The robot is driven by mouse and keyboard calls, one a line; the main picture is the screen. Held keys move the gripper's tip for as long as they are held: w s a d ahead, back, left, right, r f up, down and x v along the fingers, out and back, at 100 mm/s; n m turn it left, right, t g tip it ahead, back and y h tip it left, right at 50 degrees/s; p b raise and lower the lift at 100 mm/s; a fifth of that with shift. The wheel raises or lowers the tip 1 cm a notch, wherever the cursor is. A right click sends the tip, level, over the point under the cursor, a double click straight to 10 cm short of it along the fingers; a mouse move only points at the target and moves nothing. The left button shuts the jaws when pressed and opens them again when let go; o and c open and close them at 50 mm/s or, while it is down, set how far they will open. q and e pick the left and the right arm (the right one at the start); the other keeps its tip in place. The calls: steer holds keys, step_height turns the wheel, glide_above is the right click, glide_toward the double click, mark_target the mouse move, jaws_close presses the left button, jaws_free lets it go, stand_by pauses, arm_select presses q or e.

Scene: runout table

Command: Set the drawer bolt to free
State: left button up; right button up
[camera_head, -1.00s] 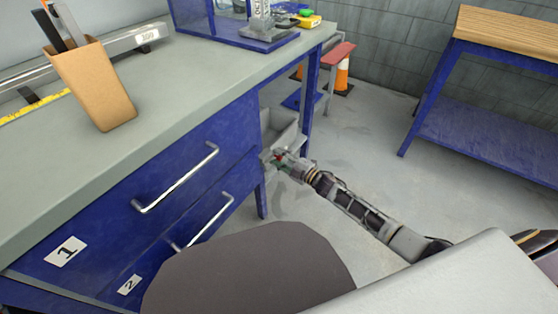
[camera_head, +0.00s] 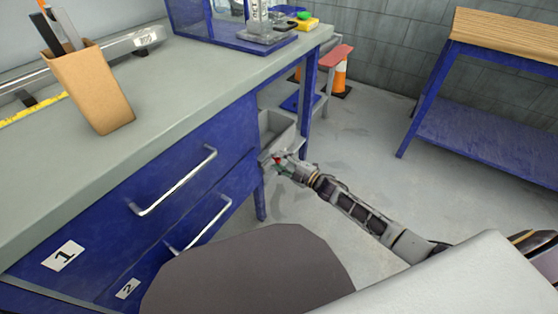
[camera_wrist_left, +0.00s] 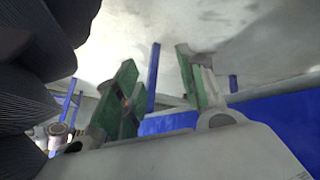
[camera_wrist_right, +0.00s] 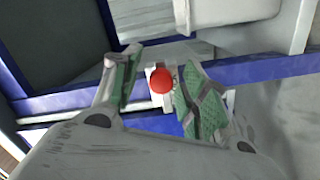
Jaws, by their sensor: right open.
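The bolt's red round knob (camera_wrist_right: 161,80) sits on a pale plate fixed to a blue frame bar in the right wrist view. In the head view it is only a small red spot (camera_head: 277,159) by the bench's right end. My right gripper (camera_wrist_right: 158,88) is open, with its green-padded fingers on either side of the knob; the right finger is closer to it. The depth between fingertips and knob is hard to tell. Two blue drawers, marked 1 (camera_head: 64,256) and 2 (camera_head: 127,288), look shut. My left gripper (camera_wrist_left: 158,78) shows open and empty in its wrist view.
A grey bin (camera_head: 279,130) sits beside the bench end, close above my right gripper. Bar handles (camera_head: 176,181) stick out from the drawers. A cardboard pen holder (camera_head: 96,90) stands on the bench top. The floor right of the bench is largely clear.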

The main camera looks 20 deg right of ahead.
steer(key=v, duration=1)
steer(key=shift+s+d, duration=0.15)
steer(key=shift+s, duration=0.1)
stand_by(0.8)
